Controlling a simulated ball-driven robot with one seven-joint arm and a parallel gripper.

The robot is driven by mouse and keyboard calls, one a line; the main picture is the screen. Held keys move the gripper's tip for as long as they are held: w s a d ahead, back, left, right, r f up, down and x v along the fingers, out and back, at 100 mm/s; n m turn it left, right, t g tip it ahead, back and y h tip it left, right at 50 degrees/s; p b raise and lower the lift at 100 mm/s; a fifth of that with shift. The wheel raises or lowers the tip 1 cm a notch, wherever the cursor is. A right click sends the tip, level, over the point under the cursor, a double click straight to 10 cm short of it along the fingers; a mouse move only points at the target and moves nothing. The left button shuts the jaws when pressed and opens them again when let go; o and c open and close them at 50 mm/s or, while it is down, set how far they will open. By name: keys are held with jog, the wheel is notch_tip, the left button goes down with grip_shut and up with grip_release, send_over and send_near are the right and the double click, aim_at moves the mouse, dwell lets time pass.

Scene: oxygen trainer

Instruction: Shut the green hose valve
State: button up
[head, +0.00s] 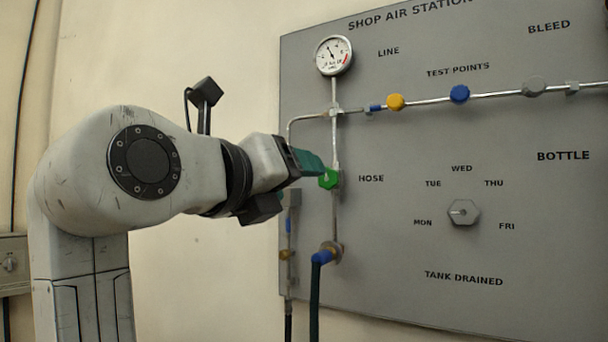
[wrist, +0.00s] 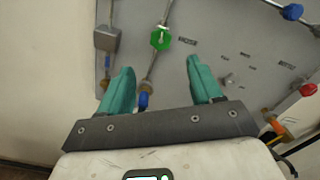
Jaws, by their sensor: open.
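The green hose valve (head: 330,179) is a small green knob on the vertical pipe beside the HOSE label. It also shows in the wrist view (wrist: 160,40), with a pale mark on its face. My gripper (head: 316,163) reaches in from the left, its teal fingers beside the valve in the head view. In the wrist view my gripper (wrist: 161,66) is open and empty, and the valve appears beyond the fingertips, in line with the gap. I cannot tell whether a finger touches it.
The grey panel (head: 400,240) carries a gauge (head: 333,55) above, a row of test points with a yellow knob (head: 396,102) and a blue knob (head: 459,94), and a grey hexagonal day dial (head: 463,212). A blue-collared hose (head: 321,257) hangs below the valve. A thinner pipe runs left of it.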

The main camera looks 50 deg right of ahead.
aim_at(327, 179)
jog(key=w+d+n+p, duration=0.1)
jog(key=d+n+p, duration=0.2)
jog(key=n+p, duration=0.4)
jog(key=d+n+p, duration=0.4)
jog(key=n+p, duration=0.2)
jog(key=n, duration=0.6)
jog(key=w+d+n+p, duration=0.1)
jog(key=d+n+p, duration=0.2)
jog(key=n+p, duration=0.4)
jog(key=shift+w+d+r+n+p, duration=0.1)
jog(key=shift+w+d+n+p, duration=0.1)
jog(key=shift+n, duration=0.55)
jog(key=shift+w+d+r+n+p, duration=0.1)
jog(key=shift+w+d+n, duration=0.05)
jog(key=shift+n, duration=0.6)
jog(key=shift+f, duration=0.1)
